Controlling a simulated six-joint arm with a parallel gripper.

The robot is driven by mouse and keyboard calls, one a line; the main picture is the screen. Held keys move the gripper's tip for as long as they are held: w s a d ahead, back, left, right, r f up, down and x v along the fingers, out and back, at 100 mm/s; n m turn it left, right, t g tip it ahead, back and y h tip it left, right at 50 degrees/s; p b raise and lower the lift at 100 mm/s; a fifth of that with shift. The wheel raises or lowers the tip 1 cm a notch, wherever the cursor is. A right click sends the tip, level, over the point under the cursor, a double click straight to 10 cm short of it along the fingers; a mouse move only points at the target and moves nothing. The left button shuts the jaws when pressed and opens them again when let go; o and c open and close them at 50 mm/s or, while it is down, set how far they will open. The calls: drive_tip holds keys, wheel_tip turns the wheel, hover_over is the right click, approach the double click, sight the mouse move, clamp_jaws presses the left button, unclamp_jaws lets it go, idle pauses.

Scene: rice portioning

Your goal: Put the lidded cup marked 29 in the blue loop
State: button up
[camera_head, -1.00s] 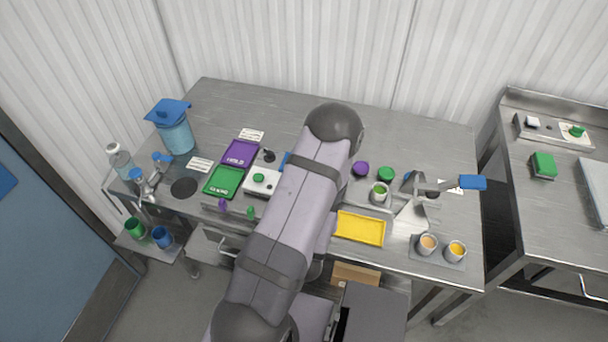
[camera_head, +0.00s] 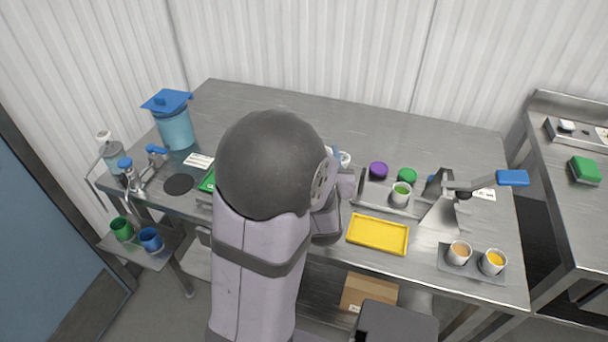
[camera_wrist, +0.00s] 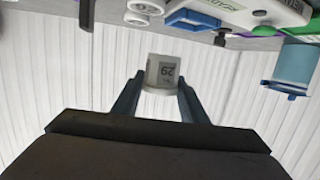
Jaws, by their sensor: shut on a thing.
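In the wrist view, which is upside down, my gripper (camera_wrist: 159,78) is shut on a small white cup (camera_wrist: 162,73) with a dark-on-grey label. The label appears inverted and reads 29. A pale rim, seemingly its lid, is at the lower end in the picture, so the cup looks upright. A blue frame (camera_wrist: 205,18), seemingly the blue loop, lies on the table at the top of the wrist view, apart from the cup. In the head view my arm hides the held cup and the loop.
A blue lidded container (camera_head: 174,128) stands at the back left. Two filled cups stand on a grey plate (camera_head: 475,274). The back of the table is clear.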

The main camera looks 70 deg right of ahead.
drive_tip(key=w+d+r+n+t+y+b, duration=0.2)
drive_tip(key=w+r+n+t+y+b, duration=0.2)
drive_tip(key=w+r+n+t+b, duration=0.45)
drive_tip(key=shift+s+d+f+m+g+h+b, duration=0.3)
drive_tip(key=shift+d+f+m+g+b, duration=0.6)
drive_tip(key=shift+f, duration=1.8)
drive_tip(key=shift+s+d+f+m+g+h+b, duration=0.1)
drive_tip(key=shift+d+f+m+g+h+b, duration=0.55)
drive_tip(key=shift+f, duration=2.05)
drive_tip(key=shift+s+d+f+m+g+h+b, duration=0.15)
drive_tip(key=shift+d+f+m+g+b, duration=0.25)
drive_tip(key=shift+d+f+m+b, duration=1.5)
drive_tip(key=shift+a+f+n+p, duration=0.25)
drive_tip(key=shift+f+n+p, duration=0.25)
drive_tip(key=shift+p, duration=0.05)
drive_tip(key=shift+a+f+n+p, duration=0.25)
drive_tip(key=shift+f+n+p, duration=0.25)
drive_tip(key=shift+p, duration=0.05)
drive_tip(key=o, duration=1.1)
